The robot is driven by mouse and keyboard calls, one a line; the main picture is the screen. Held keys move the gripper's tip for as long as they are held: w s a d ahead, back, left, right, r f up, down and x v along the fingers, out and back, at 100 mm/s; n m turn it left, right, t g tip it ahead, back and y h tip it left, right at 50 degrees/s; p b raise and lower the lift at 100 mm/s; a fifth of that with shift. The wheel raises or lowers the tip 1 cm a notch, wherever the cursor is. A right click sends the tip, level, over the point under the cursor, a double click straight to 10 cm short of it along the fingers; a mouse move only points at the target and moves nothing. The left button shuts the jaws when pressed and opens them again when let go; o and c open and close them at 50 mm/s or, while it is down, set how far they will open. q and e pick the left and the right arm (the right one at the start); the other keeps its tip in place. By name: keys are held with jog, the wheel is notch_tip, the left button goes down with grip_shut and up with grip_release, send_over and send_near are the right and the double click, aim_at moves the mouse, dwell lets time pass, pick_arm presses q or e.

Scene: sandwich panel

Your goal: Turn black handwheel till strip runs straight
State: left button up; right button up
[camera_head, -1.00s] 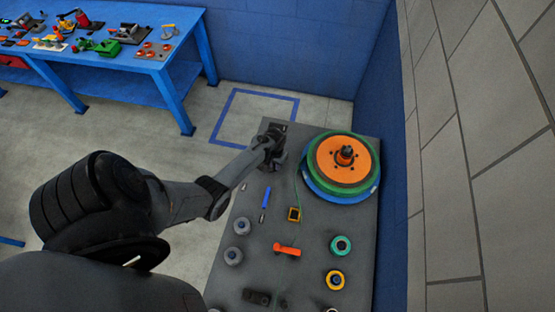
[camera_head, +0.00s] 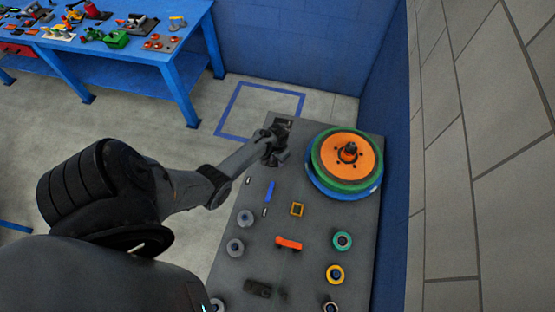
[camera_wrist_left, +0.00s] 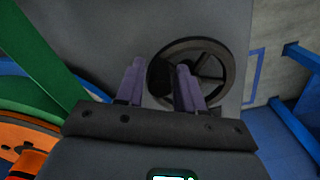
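The black handwheel (camera_wrist_left: 229,68) shows in the left wrist view as a dark spoked ring on the grey panel. My left gripper (camera_head: 278,150) is over the panel's far left part in the head view. In the wrist view the two purple fingers (camera_wrist_left: 160,82) are apart. The right finger overlaps the wheel's middle and the left finger is just outside its rim; whether they touch it cannot be told. In the head view the arm hides most of the wheel. A small yellow frame (camera_head: 297,209) stands below the orange and green reel (camera_head: 366,157). No strip can be made out clearly.
The grey panel (camera_head: 315,270) carries a red-orange lever (camera_head: 289,243), a blue bar (camera_head: 269,190), a green ring (camera_head: 342,241), a yellow ring (camera_head: 335,274) and several grey knobs. A wall is close on the right. A blue workbench (camera_head: 160,63) stands at the back left.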

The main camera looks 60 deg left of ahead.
pick_arm(q)
jog(key=shift+o, duration=0.8)
jog(key=shift+r, duration=0.15)
notch_tip(320, 180, up, 10)
jog(key=shift+r+p, duration=0.25)
jog(key=shift+p, duration=0.4)
